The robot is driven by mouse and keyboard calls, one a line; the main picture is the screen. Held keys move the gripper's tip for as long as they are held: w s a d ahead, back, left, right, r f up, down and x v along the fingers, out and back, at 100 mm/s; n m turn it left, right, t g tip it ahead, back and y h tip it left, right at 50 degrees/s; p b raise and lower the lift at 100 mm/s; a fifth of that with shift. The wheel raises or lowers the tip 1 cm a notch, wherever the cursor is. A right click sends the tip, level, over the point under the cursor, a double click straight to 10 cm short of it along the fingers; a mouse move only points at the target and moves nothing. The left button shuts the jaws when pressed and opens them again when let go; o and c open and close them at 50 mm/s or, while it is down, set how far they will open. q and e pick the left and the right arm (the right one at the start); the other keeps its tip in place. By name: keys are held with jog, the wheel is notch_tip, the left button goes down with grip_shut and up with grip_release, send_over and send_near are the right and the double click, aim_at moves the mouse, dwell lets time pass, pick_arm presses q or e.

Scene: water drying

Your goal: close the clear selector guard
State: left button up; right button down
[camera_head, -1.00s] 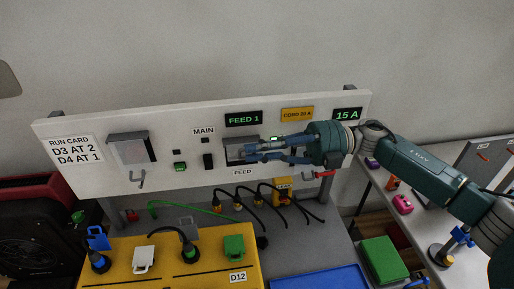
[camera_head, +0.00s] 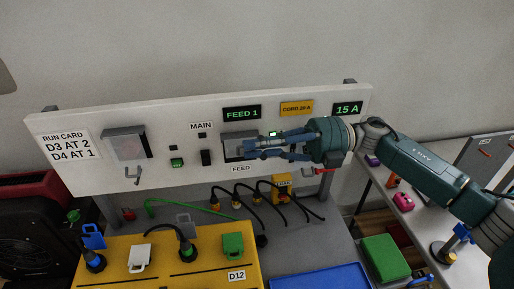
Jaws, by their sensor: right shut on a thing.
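The feed selector (camera_head: 232,146) is a dark grey unit on the white panel above the FEED label. My right gripper (camera_head: 252,150) reaches in from the right with its fingers in front of this unit, shut on a part of it that appears to be the clear selector guard. The fingers hide much of the unit, so the guard's outline and angle cannot be made out. A separate grey-framed cover (camera_head: 128,146) is at the panel's left, with a metal hook below it. My left gripper is not in view.
A side bench is at right.

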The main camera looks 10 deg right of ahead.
jog(key=shift+s+f+n+b, duration=0.2)
jog(key=shift+f+n+b, duration=0.75)
jog(key=shift+b, duration=1)
jog(key=shift+s+f+n+b, duration=0.2)
jog(key=shift+f+n+b, duration=0.8)
jog(key=shift+b, duration=0.9)
jog(key=shift+s+f+n+b, duration=0.2)
jog(key=shift+f+n+b, duration=0.75)
jog(key=shift+b, duration=1)
jog(key=shift+r, duration=0.1)
jog(key=c, duration=1.9)
grip_release()
jog(key=shift+a, duration=0.1)
jog(key=d, duration=1.2)
